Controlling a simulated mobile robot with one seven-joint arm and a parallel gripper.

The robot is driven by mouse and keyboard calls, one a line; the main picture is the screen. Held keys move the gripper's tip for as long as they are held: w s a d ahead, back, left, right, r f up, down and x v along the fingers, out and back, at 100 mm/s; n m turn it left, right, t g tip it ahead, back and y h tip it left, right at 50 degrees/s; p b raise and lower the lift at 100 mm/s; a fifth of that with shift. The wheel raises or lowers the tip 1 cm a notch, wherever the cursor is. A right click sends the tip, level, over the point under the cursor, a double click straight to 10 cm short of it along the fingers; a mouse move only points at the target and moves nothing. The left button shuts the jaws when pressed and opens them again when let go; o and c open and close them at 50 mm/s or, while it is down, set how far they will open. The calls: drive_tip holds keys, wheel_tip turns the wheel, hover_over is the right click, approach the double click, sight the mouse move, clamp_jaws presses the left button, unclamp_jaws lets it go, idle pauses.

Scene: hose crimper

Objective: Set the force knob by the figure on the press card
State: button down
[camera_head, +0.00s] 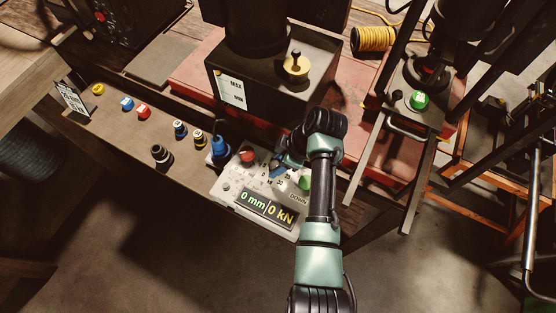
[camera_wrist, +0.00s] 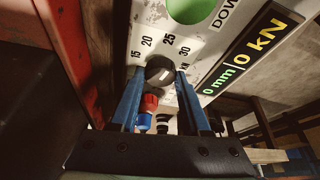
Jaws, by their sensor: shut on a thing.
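The force knob (camera_wrist: 160,70) is a dark round knob on the white control panel, with the figures 15, 20, 25 and 30 printed around it. My gripper (camera_wrist: 160,76) has its two blue fingers shut on the knob's sides. Where the knob's mark points is too dark to tell. In the head view my gripper (camera_head: 279,168) is over the control panel (camera_head: 226,198) and hides the knob. The panel's display (camera_head: 266,209) reads 0 mm and 0 kN. A small upright card (camera_head: 72,99), perhaps the press card, stands at the bench's left end; its text is unreadable.
A red button (camera_head: 247,155) and a green DOWN button (camera_head: 305,183) flank my gripper; the green one also shows in the wrist view (camera_wrist: 190,8). A blue fitting (camera_head: 219,148) stands at the panel's left. Several small coloured parts line the bench. A black tank (camera_head: 270,82) stands behind.

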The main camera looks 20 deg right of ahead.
drive_tip(key=shift+d+n+g+b, duration=0.1)
drive_tip(key=shift+n+g+b, duration=0.4)
drive_tip(key=shift+n, duration=0.5)
drive_tip(key=shift+c, duration=1.8)
unclamp_jaws()
drive_tip(key=v, duration=1.3)
drive_tip(key=shift+d+p, duration=0.2)
drive_tip(key=shift+p, duration=0.2)
drive_tip(key=shift+s+f, duration=0.1)
drive_tip(key=shift+f, duration=0.05)
